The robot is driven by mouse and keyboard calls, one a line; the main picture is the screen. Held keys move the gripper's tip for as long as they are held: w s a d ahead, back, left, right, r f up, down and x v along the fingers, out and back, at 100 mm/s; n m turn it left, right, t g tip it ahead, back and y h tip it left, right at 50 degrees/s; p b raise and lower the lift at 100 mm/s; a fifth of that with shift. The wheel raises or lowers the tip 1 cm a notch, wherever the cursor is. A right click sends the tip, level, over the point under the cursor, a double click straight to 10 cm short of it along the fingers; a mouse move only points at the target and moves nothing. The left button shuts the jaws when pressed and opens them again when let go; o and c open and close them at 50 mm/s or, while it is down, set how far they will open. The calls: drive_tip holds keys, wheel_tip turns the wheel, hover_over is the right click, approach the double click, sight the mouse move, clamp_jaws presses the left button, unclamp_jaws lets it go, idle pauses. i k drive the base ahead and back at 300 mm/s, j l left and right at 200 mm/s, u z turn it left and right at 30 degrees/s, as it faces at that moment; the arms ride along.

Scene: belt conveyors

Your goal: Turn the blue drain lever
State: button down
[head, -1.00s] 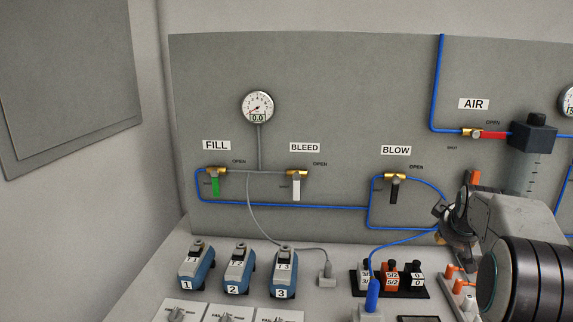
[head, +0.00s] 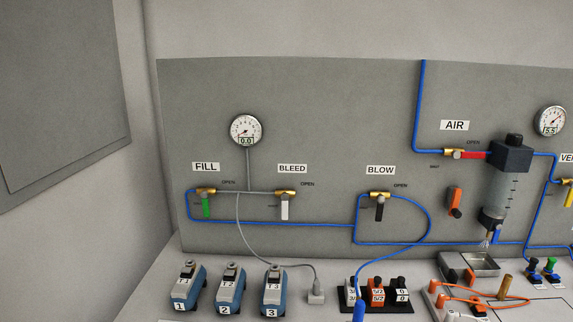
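The blue drain lever (head: 497,235) shows at the lower end of the filter bowl (head: 500,190), on the right part of the grey panel. It hangs beside the dark bottom cap of the bowl. Thin pale streaks (head: 487,243) show just under that cap, above a grey metal tray (head: 482,264); what they are is too small to tell. My gripper is not in this view, and nothing covers the lever.
An orange and black part (head: 455,201) is on the panel left of the bowl. The red AIR lever (head: 474,155) lies along its pipe. Orange cables (head: 490,292) and several small fittings crowd the bench under the bowl. Three numbered blue devices (head: 230,288) stand at left.

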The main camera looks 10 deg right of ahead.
sight(498, 227)
drive_tip(key=z, duration=1.3)
